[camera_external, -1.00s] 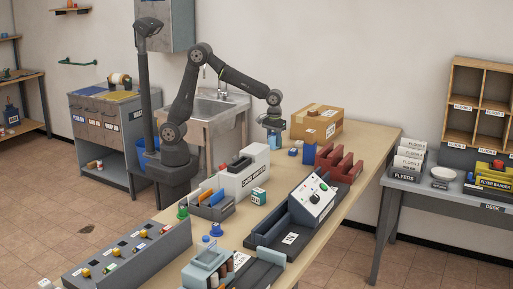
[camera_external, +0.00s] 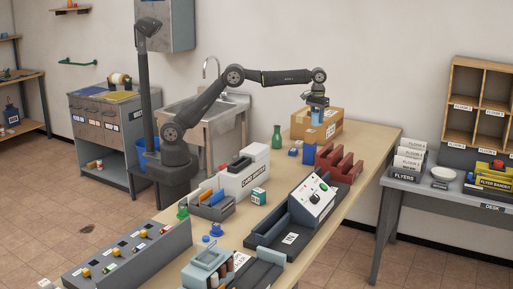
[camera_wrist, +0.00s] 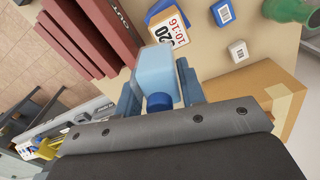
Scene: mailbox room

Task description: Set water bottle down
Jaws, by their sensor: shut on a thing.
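My gripper (camera_external: 317,101) is raised over the far part of the table, in front of the cardboard box in the external view. It is shut on the water bottle (camera_external: 317,117), a light blue block-like body with a darker blue cap. In the wrist view the bottle (camera_wrist: 156,68) sits between the fingers (camera_wrist: 160,88), cap toward the wrist. The bottle appears held above the wooden tabletop (camera_external: 352,140), apart from it.
A cardboard box (camera_external: 300,122) stands at the back. Dark red slotted trays (camera_external: 338,165) are in front. A green flask (camera_external: 276,137) and small blue and white items (camera_external: 294,151) stand to the left. Bare tabletop shows at the right (camera_external: 378,136).

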